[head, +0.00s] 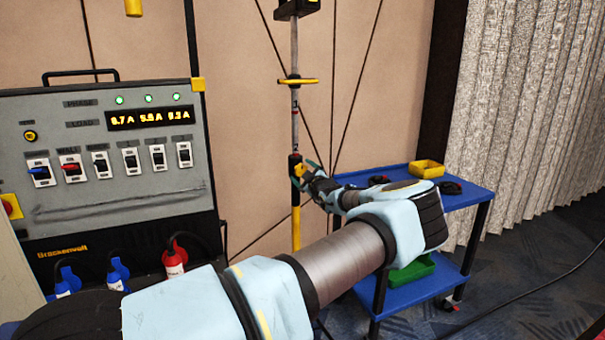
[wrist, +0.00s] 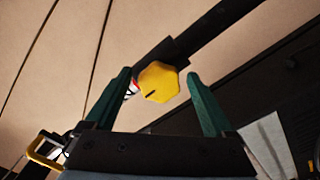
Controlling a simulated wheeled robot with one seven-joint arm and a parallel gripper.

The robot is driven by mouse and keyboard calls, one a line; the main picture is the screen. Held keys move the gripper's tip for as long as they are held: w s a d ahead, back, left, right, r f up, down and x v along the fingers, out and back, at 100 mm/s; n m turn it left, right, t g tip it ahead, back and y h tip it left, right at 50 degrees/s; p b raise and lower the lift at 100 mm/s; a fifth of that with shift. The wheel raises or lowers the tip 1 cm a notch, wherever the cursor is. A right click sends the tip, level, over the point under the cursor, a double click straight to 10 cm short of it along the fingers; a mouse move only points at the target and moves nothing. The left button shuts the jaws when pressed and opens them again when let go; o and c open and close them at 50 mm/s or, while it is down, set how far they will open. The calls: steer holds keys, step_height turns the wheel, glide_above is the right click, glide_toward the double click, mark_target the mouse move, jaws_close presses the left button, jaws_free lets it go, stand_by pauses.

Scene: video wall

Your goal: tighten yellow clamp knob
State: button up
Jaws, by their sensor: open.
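The yellow clamp knob (wrist: 159,82) is a faceted yellow piece with a dark slot mark, on a dark clamp body around a pole. In the wrist view it lies between the two green fingers of my gripper (wrist: 160,98), near their tips. The fingers are open, with a gap on each side of the knob. In the head view my gripper (head: 305,173) is at the upright pole (head: 296,228), at the black clamp part. The knob (head: 299,170) is small there and partly hidden by my gripper.
A grey power panel (head: 110,205) with switches stands at the left. A blue cart (head: 465,197) with a yellow bin (head: 427,168) and a green bin (head: 411,270) stands right of the pole. A yellow collar (head: 298,81) sits higher on the pole. A cable lies on the floor at right.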

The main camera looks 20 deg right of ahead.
steer(key=s+d+b, duration=0.1)
steer(key=s+b, duration=0.2)
steer(key=s, duration=0.7)
steer(key=shift+s+d, duration=0.2)
steer(key=shift+s, duration=0.2)
